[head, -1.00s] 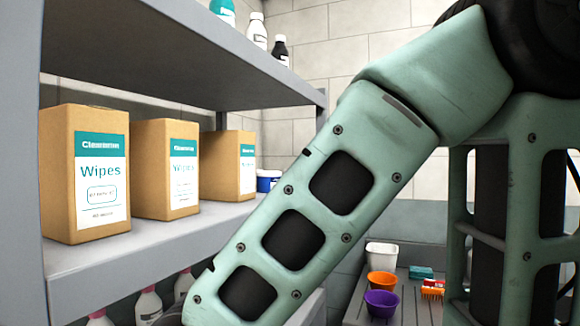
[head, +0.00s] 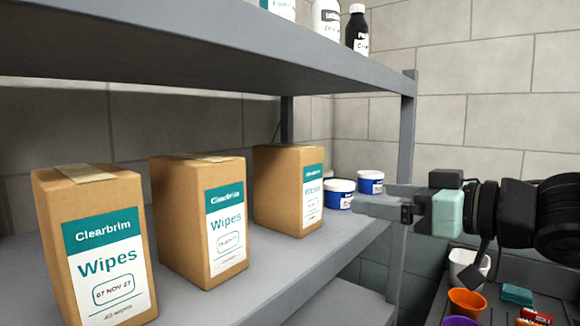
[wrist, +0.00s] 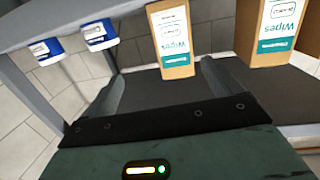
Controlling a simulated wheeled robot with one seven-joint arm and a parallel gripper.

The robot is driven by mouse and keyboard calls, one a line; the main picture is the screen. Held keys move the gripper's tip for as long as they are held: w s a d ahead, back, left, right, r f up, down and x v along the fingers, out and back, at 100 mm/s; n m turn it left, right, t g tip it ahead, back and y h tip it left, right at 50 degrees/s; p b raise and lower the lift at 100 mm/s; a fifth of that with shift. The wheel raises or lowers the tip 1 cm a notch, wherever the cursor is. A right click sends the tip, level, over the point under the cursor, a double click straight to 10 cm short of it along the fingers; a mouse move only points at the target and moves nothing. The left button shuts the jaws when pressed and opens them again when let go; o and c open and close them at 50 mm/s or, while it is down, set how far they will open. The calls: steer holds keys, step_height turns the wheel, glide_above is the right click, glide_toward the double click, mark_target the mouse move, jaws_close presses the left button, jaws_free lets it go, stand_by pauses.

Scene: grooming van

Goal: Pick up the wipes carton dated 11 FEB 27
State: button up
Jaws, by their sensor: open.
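Three brown wipes cartons with teal and white labels stand in a row on the shelf. The nearest carton (head: 97,245) reads 07 NOV 27. The middle carton's (head: 200,220) and far carton's (head: 288,190) dates are too small to read surely. My gripper (head: 358,200) is open and empty, right of the far carton and apart from it, near the shelf's front edge. In the wrist view, which is upside down, the far carton (wrist: 172,42) shows beyond and between my open fingers (wrist: 163,85); the middle carton (wrist: 270,30) is to its right.
Two blue and white tubs (head: 339,193) stand behind the far carton, near the shelf post (head: 402,150). An upper shelf (head: 200,45) with bottles hangs over the cartons. Orange (head: 466,302) and purple bowls sit on a lower surface at right.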

mark_target(313, 169)
steer(key=w+a+r+p, duration=0.1)
steer(key=w+a, duration=0.1)
steer(key=a, duration=0.1)
steer(key=w+a+r+y+p, duration=0.1)
steer(key=a, duration=0.2)
steer(key=w+a+r+n+y+p, duration=0.1)
steer(key=w+a+p, duration=0.1)
steer(key=a, duration=0.1)
steer(key=shift+w+a+r+g, duration=0.1)
steer(key=shift+w+r+g, duration=0.1)
steer(key=shift+w+g, duration=0.2)
steer(key=p+x, duration=0.3)
steer(key=x, duration=0.1)
steer(key=shift+w+a+f, duration=0.1)
steer(key=shift+w+a, duration=0.1)
steer(key=shift+a, duration=0.05)
steer(key=shift+w+a+f+p, duration=0.1)
steer(key=shift+w+a+p, duration=0.2)
steer(key=shift+w+a, duration=0.15)
steer(key=shift+s, duration=0.1)
steer(key=c, duration=1.4)
